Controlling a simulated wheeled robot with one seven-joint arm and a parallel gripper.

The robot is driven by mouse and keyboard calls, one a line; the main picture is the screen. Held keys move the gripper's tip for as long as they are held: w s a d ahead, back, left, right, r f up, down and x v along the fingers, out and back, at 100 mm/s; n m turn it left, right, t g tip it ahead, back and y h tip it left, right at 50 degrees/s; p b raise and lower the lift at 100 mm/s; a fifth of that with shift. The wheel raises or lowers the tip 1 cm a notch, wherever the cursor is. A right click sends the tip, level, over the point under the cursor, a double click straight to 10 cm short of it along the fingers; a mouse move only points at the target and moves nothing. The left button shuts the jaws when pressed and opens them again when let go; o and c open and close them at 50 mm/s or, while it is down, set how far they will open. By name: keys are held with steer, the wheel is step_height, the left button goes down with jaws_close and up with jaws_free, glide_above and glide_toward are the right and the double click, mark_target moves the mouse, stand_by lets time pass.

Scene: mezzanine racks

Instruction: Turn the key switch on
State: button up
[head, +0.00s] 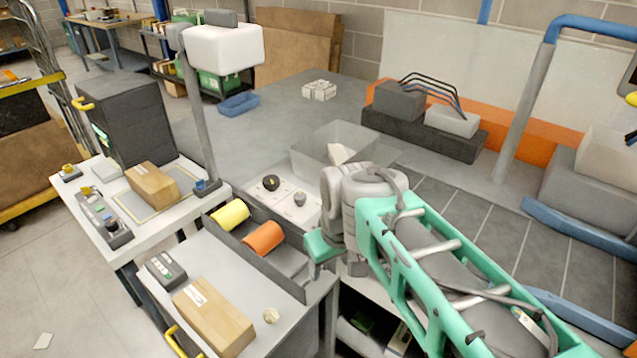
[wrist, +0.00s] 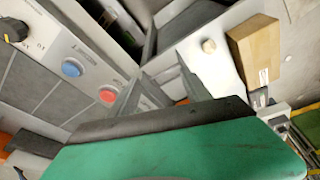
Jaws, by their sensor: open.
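A white control panel (head: 284,207) beside the grey bench carries a round black knob (head: 271,182) and a smaller grey knob (head: 300,198). In the wrist view a dark knob with a yellow mark (wrist: 13,31) is cut by the upper left edge, with small markings beside it. A blue button (wrist: 72,67) and a red button (wrist: 107,96) are also there. I cannot tell for sure which control is the key switch; no key is clear. My gripper (head: 322,246) is open, just right of the panel, apart from the knobs. Its fingertips are hard to make out.
A grey tray with yellow and orange rolls (head: 264,238) stands left of my gripper. A clear bin (head: 335,150) is behind the panel. A cardboard box (head: 213,318) lies on the bench. Open grey floor lies at the far left.

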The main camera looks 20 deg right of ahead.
steer(key=w+r+n+p, duration=0.2)
steer(key=w+r+n, duration=0.35)
steer(key=w, duration=0.55)
steer(key=n+g+p, duration=0.3)
steer(key=n+p, duration=0.3)
steer(key=n, duration=0.9)
glide_above(301, 195)
steer(key=shift+m, duration=0.25)
step_height(301, 195, down, 6)
steer(key=shift+s+f, duration=0.15)
steer(key=shift+f, duration=0.35)
steer(key=f+p, duration=0.1)
steer(key=f, duration=0.6)
steer(key=shift+w+f+p, duration=0.2)
steer(key=shift+f+p, duration=0.15)
steer(key=shift+f, duration=0.05)
jaws_close()
